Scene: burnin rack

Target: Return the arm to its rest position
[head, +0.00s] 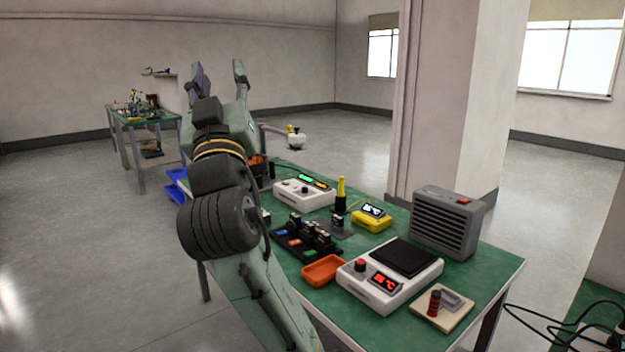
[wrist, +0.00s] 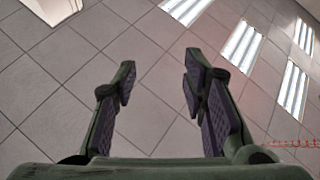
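My gripper (head: 220,84) is raised in the head view, above and in front of the left end of the green bench. Its fingers point up and stand wide apart, with nothing between them. In the wrist view my gripper (wrist: 160,92) also shows open and empty, with the tiled ceiling and its bright light panels behind the fingers. My arm rises from the bottom of the head view and hides part of the bench's left side.
The green bench (head: 485,285) carries a white hot plate (head: 362,285), an orange tray (head: 322,270), a black rack (head: 292,238), a yellow meter (head: 371,219) and a grey heater (head: 447,222). A pillar (head: 432,100) stands behind it. The floor (head: 90,240) at left is clear.

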